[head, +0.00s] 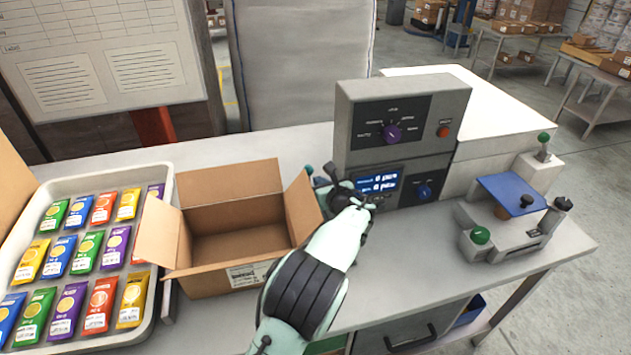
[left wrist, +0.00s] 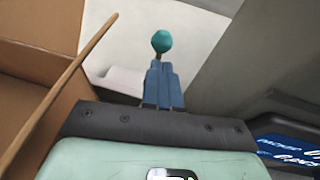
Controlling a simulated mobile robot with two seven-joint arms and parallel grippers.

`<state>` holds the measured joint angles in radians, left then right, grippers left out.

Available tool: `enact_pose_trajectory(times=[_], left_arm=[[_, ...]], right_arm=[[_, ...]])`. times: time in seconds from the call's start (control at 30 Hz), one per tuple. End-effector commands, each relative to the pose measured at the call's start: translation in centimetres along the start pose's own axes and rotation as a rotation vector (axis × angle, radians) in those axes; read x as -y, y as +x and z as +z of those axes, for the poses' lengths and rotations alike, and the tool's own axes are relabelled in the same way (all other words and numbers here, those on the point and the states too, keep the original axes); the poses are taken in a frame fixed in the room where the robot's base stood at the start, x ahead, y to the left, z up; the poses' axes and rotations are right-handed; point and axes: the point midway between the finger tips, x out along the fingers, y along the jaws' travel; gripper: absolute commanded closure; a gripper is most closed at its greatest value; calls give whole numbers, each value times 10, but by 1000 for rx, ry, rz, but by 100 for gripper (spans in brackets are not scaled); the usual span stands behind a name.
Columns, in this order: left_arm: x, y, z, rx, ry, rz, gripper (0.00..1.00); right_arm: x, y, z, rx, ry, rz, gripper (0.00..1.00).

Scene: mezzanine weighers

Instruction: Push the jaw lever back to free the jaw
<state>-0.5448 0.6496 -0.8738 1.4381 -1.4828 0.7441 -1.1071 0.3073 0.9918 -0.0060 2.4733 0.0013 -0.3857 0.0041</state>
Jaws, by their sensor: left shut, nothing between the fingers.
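A lever with a round teal knob (head: 309,170) stands between the open cardboard box and the grey weigher; I take it for the jaw lever. In the left wrist view the teal knob (left wrist: 161,41) appears just beyond the fingertips; I cannot tell whether they touch it. My left gripper (head: 327,173) is shut and empty, low in front of the weigher's left side. Its blue fingers (left wrist: 163,82) are together in the left wrist view. The jaw itself and the lever's lower part are hidden behind my gripper and the box flap. My right gripper is not in view.
The open cardboard box (head: 180,238) is close to the left of my arm. The grey weigher (head: 400,105) stands just right. A tray (head: 161,262) of colourful packets lies far left. A fixture with a blue plate (head: 512,194) stands at right. The front-right bench is clear.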

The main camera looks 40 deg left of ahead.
Motion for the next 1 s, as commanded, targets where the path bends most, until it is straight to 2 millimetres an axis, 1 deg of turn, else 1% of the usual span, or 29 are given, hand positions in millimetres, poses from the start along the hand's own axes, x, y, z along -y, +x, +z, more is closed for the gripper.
enact_pose_trajectory(times=[0.03, 0.1, 0.3, 0.47, 0.53, 0.6, 0.67, 0.77, 0.9, 1.0], left_arm=[[2, -16, 3, -1, -5, -7, 100], [2, -34, 4, -2, -4, -7, 100], [1, -74, 10, -2, -3, -5, 100], [1, -92, 13, -1, -2, -3, 100], [0, -96, 13, -2, -10, -2, 100], [0, -96, 14, -12, -56, 3, 100], [0, -96, 14, -31, -145, 9, 100], [0, -92, 16, -79, -393, 32, 100], [0, -90, 22, -155, -824, 91, 100], [0, -90, 28, -196, -1113, 146, 100]], right_arm=[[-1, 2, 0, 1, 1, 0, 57], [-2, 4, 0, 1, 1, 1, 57], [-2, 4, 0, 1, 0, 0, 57], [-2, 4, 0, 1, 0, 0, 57], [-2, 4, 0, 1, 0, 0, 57], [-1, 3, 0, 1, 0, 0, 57], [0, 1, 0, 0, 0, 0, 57], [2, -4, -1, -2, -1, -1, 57], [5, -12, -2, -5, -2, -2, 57], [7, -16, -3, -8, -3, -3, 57]])
